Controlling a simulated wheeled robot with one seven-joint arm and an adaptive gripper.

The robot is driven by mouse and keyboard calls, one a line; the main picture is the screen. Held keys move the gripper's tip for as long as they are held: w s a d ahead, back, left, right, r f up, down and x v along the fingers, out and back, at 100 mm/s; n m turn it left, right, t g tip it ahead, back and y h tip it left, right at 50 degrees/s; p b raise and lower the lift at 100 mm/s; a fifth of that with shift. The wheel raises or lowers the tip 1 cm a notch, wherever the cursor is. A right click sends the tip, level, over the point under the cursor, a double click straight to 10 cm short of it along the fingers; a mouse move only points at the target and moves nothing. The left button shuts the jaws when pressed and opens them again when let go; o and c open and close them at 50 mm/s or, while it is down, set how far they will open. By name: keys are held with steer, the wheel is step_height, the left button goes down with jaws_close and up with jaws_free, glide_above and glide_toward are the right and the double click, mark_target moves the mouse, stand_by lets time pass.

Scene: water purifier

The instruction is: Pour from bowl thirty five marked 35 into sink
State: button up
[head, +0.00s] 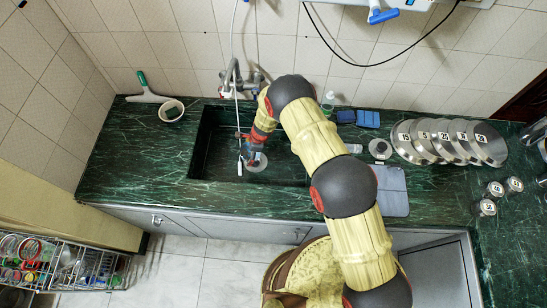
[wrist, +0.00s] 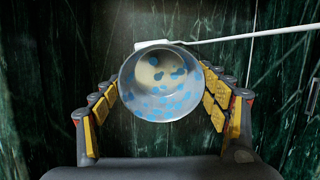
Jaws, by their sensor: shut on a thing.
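In the wrist view, my gripper (wrist: 160,100) is shut on a round metal bowl (wrist: 160,112), with one padded finger on each side. Several light-blue pieces lie inside the bowl over a pale patch. No number 35 shows on the visible part of the bowl. In the head view, my gripper (head: 252,148) is over the dark green sink (head: 290,168), inside its left half. A pale round shape at the fingertips may be the bowl or the drain; I cannot tell which.
A white rod (head: 239,125) hangs beside my gripper below the tap (head: 232,78), and passes close behind the bowl in the wrist view. Numbered metal lids (head: 447,141) and small jars (head: 487,207) are on the right counter.

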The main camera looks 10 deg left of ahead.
mark_target(244, 153)
steer(key=shift+a+r+p, duration=0.1)
steer(key=shift+a+p, duration=0.05)
steer(key=shift+p, duration=0.7)
steer(key=shift+a+h+p, duration=0.3)
steer(key=shift+h+p, duration=0.1)
steer(key=shift+p, duration=0.5)
steer(key=shift+a+f+h+p, duration=0.2)
steer(key=shift+f+h+p, duration=0.1)
steer(key=shift+p, duration=0.65)
steer(key=shift+a+f+b, duration=0.15)
steer(key=shift+f+b, duration=0.1)
steer(key=shift+b, duration=0.2)
steer(key=shift+w+a+f+h+b, duration=0.1)
steer(key=shift+a+f+h+b, duration=0.25)
steer(key=shift+a+h+b, duration=0.55)
steer(key=shift+d+b, duration=0.2)
steer(key=shift+b, duration=0.5)
steer(key=shift+w+r, duration=0.1)
steer(key=shift+r, duration=0.05)
